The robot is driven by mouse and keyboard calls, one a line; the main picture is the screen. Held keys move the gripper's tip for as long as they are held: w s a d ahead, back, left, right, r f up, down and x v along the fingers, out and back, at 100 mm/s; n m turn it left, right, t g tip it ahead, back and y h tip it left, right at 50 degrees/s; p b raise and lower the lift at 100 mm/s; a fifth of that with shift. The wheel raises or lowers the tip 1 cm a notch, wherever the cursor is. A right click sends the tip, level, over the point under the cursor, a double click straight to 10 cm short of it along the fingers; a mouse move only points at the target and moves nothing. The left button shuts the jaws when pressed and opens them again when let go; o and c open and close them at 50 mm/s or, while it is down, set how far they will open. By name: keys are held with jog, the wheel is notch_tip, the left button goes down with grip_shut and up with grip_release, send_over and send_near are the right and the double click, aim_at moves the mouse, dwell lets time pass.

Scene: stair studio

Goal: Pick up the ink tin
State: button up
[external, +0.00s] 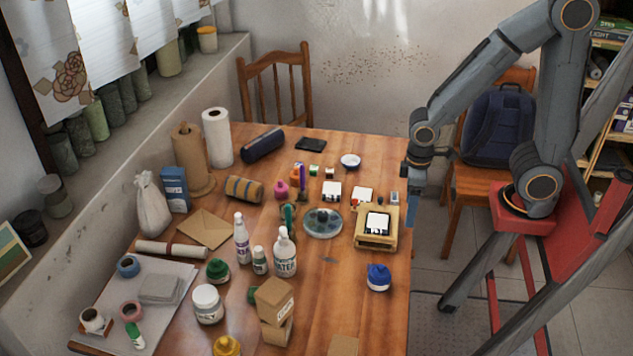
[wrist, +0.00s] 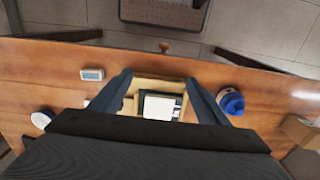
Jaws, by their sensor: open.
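No label reading ink tin is legible; a dark, flat, tin-like case with a white top (external: 377,222) could be it. It lies in a pale wooden tray (external: 363,242) near the table's right edge, and shows in the wrist view (wrist: 159,107). My gripper (external: 410,224) hangs beside the table's right edge in the external view. In the wrist view my gripper (wrist: 160,77) is open, its two fingers spread to either side of the tray (wrist: 146,84). Nothing is seen held. The wrist housing hides the tray's lower part.
A blue pot (external: 379,278) stands in front of the tray. A small pale box (external: 395,197) lies behind it, with a glass dish (external: 323,223) to the left. Several bottles and jars crowd the table's middle. A chair (external: 488,183) stands to the right.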

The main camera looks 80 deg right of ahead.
jog(key=shift+a, duration=0.1)
jog(key=m+y+p, duration=0.4)
jog(key=m+p, duration=0.6)
jog(key=m, duration=0.7)
send_near(380, 272)
notch_tip(380, 272, down, 3)
jog(key=shift+a+f+m, duration=0.2)
jog(key=shift+f+m, duration=0.1)
jog(key=shift+f, duration=0.2)
jog(key=shift+a+f+m, duration=0.15)
jog(key=shift+f+m, duration=0.15)
jog(key=shift+f, duration=0.25)
jog(key=shift+y, duration=0.3)
jog(key=shift+x, duration=3.05)
jog(key=shift+d, duration=0.1)
jog(key=c, duration=1.4)
